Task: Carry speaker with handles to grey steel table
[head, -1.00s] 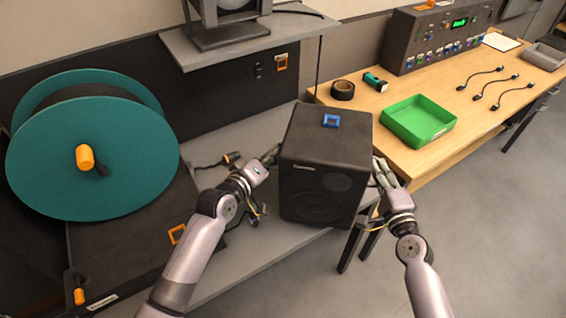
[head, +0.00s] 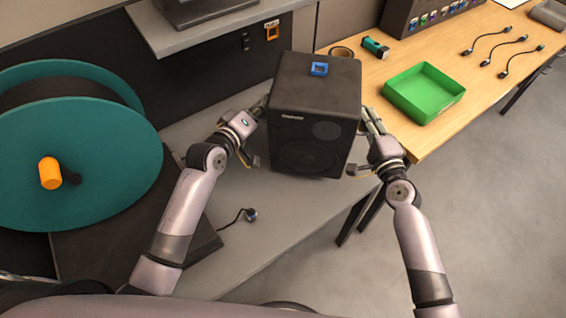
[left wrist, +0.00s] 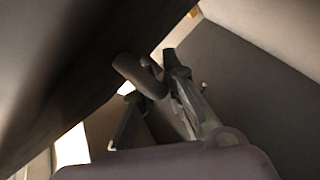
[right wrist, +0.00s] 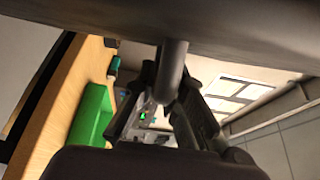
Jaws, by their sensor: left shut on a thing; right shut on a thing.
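The black speaker (head: 315,105) is a box with a small blue square frame on its top and a round cone on its front. It is upright over the grey table (head: 270,228); I cannot tell whether its base touches the top. My left gripper (head: 262,107) is at its left side, and in the left wrist view its fingers are shut on a dark side handle (left wrist: 138,74). My right gripper (head: 367,121) is at its right side, shut on the other handle, a dark bar in the right wrist view (right wrist: 172,68). The fingertips are partly hidden in the head view.
A large teal reel (head: 85,150) with an orange knob stands at the left. A short cable (head: 238,216) lies on the grey top. A wooden table (head: 440,130) at the right bears a green tray (head: 424,92), a torch (head: 375,47) and several cables. Open floor (head: 470,230) lies front right.

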